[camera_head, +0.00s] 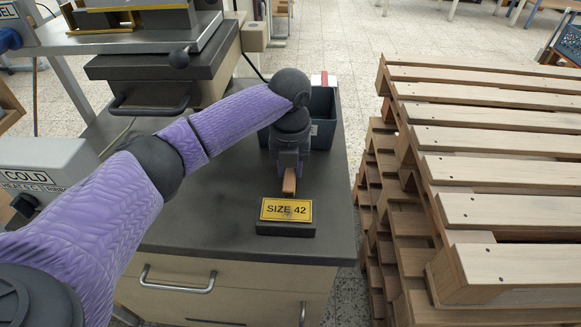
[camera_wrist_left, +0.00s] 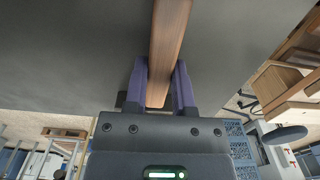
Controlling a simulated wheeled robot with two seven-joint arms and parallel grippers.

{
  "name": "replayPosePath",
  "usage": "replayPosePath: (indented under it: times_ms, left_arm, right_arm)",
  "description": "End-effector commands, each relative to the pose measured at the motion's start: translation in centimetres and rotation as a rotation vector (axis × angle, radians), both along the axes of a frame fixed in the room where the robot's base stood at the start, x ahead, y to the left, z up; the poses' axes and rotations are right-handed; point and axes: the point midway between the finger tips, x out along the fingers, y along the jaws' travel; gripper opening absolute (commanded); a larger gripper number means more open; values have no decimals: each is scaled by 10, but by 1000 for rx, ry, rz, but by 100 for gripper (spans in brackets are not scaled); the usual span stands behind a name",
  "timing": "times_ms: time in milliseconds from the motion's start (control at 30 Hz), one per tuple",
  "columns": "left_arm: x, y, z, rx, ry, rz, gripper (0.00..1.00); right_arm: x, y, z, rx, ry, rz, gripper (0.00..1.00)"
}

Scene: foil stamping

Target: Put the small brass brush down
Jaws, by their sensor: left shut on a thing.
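My left gripper (camera_head: 289,172) is shut on the small brass brush, whose wooden handle (camera_head: 289,184) shows below the fingers. In the left wrist view the brown handle (camera_wrist_left: 168,45) runs between the two fingers of my left gripper (camera_wrist_left: 159,85). The brass bristles cannot be made out. The brush is over the dark bench top (camera_head: 226,200), just behind a yellow plate marked SIZE 42 (camera_head: 286,210). I cannot tell whether the brush touches the bench. My right gripper is not in view.
The SIZE 42 plate sits on a dark block near the bench's front edge. A dark bin (camera_head: 324,118) stands behind my left gripper. Stacked wooden pallets (camera_head: 500,170) stand right.

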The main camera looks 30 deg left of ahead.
Motion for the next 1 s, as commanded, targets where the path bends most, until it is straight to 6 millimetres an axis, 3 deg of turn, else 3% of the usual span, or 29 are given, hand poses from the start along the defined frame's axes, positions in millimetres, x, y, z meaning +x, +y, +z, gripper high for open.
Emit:
replayPosePath:
  times_ms: [67, 100, 233, 567, 800, 1000]
  left_arm:
    - [0, 0, -2, 0, 1, 0, 0]
    - [0, 0, -2, 0, 1, 0, 38]
    - [0, 0, -2, 0, 1, 0, 65]
    - [0, 0, 3, 0, -1, 0, 67]
    - [0, -1, 74, -2, -5, 0, 67]
    - [0, -1, 114, -1, -3, 0, 67]
  right_arm:
    - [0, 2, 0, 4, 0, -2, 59]
    - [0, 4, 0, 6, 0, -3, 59]
    - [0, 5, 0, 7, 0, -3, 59]
    - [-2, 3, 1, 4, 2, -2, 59]
    - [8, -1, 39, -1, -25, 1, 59]
    - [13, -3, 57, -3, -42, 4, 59]
